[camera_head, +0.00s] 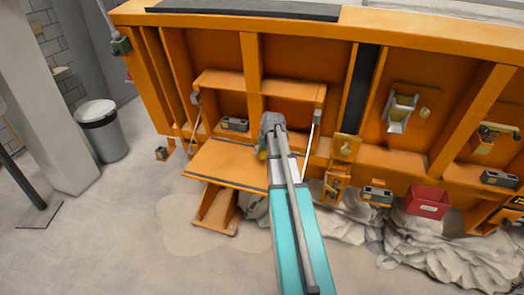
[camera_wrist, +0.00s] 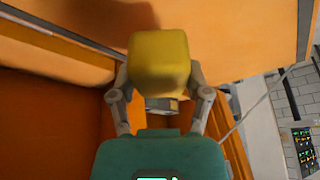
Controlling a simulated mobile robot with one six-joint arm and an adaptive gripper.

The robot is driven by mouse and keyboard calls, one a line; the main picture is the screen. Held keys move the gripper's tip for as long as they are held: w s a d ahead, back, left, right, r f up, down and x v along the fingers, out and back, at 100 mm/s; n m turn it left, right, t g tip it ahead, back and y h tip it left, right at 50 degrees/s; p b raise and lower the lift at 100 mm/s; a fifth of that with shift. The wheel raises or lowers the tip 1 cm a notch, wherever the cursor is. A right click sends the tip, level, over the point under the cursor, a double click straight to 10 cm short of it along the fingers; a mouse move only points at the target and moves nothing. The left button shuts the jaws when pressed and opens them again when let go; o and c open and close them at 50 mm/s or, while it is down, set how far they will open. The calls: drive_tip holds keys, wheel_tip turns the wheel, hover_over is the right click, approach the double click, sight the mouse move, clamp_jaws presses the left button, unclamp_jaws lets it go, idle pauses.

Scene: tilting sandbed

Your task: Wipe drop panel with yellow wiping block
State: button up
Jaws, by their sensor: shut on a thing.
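The orange drop panel (camera_head: 225,164) is folded down like a shelf at the front of the orange frame in the head view. My gripper (camera_wrist: 159,80) is shut on the yellow wiping block (camera_wrist: 158,60), with one finger on each side of it in the wrist view. In the head view only a small yellow part of the block (camera_head: 262,154) shows beside my arm's end, over the panel's right part. An orange surface (camera_wrist: 235,40) lies just beyond the block in the wrist view. I cannot tell whether the block touches it.
A grey latch-like box (camera_head: 235,124) sits behind the panel. Thin stays (camera_head: 308,140) run down near the panel's sides. A red bin (camera_head: 427,202) and grey rubble (camera_head: 430,240) are at right. A trash can (camera_head: 101,130) stands at left.

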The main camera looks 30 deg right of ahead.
drive_tip(key=shift+r+p, duration=0.9)
drive_tip(key=shift+r, duration=0.3)
